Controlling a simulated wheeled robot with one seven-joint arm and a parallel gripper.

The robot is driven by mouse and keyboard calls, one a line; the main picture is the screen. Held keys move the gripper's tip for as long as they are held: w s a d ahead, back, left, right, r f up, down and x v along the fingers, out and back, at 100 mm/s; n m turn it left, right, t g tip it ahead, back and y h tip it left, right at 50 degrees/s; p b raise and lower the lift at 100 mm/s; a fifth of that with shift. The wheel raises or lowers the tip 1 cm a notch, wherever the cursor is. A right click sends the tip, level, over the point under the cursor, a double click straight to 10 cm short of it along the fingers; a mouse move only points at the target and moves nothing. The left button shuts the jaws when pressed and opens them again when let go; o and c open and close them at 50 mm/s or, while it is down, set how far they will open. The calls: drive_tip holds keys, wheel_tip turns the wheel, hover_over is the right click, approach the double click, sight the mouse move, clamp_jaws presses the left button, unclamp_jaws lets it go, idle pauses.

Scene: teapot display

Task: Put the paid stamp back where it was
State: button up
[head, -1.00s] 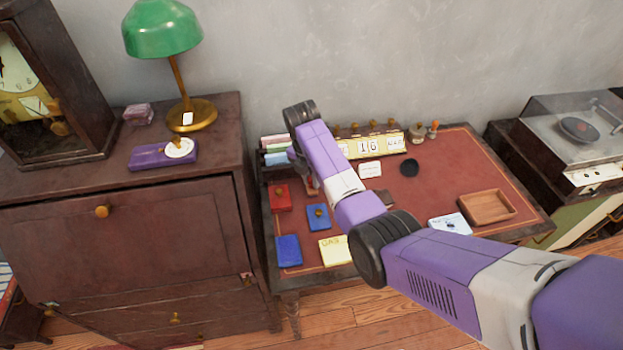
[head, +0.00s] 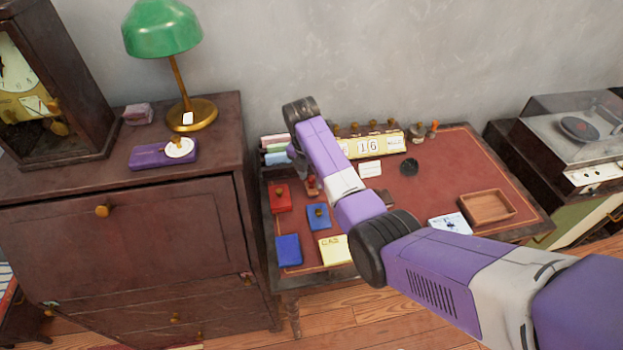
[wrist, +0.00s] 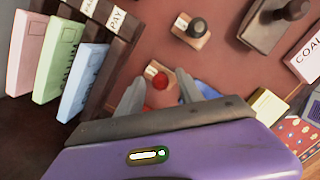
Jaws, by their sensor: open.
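A small wooden stamp with a red knob (wrist: 157,80) stands upright on the desk, its label partly visible and too small to read. I take it for the paid stamp; it also shows in the head view (head: 312,187). My gripper (wrist: 160,75) is open, with one finger on each side of the stamp in the wrist view. I cannot tell whether they touch it. In the head view my gripper (head: 299,164) is just above and left of the stamp, its fingers mostly hidden by my arm. A second stamp with a dark knob (wrist: 194,31) stands farther off.
Red (head: 281,203) and blue (head: 318,222) pads lie close by. Upright pastel folders (wrist: 55,60) stand left of my gripper. A perpetual calendar (head: 370,146) is at the back of the desk. A wooden tray (head: 487,207) is at the right, with clear desktop beside it.

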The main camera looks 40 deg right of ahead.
sight(308, 191)
wheel_tip(308, 191, up, 11)
drive_tip(key=a, duration=0.1)
drive_tip(key=shift+s+a, duration=0.15)
drive_tip(key=shift+a, duration=0.15)
idle(0.4)
